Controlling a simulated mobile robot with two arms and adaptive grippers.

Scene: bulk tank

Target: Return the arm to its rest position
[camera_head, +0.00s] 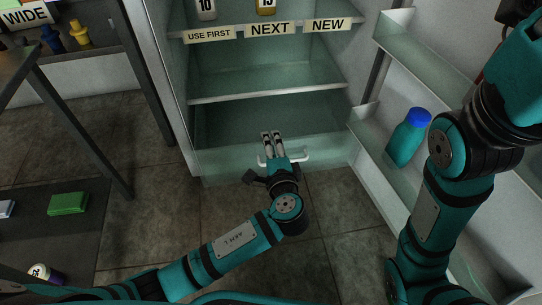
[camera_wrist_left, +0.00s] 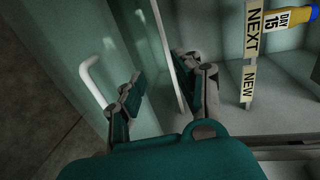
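My left arm reaches in from the bottom left. Its gripper (camera_head: 271,138) is over the front of the glassy bottom drawer (camera_head: 225,165) of the open fridge. The drawer's white handle (camera_head: 297,158) lies just beside and behind the fingers. In the left wrist view, the gripper (camera_wrist_left: 158,88) has its fingers apart, with no object seen held. The white handle (camera_wrist_left: 92,78) stands to the left of the fingers there, seemingly apart from them. My right arm (camera_head: 430,205) shows at the right; its gripper is out of view.
Labelled shelves hold a bottle marked 10 (camera_head: 206,9) and a yellow one marked 15 (camera_head: 265,6). The open door (camera_head: 373,160) at right holds a teal bottle (camera_head: 407,140). A dark table (camera_head: 75,135) stands left, with a green block (camera_head: 68,203) below. Tiled floor (camera_head: 150,220) is clear between.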

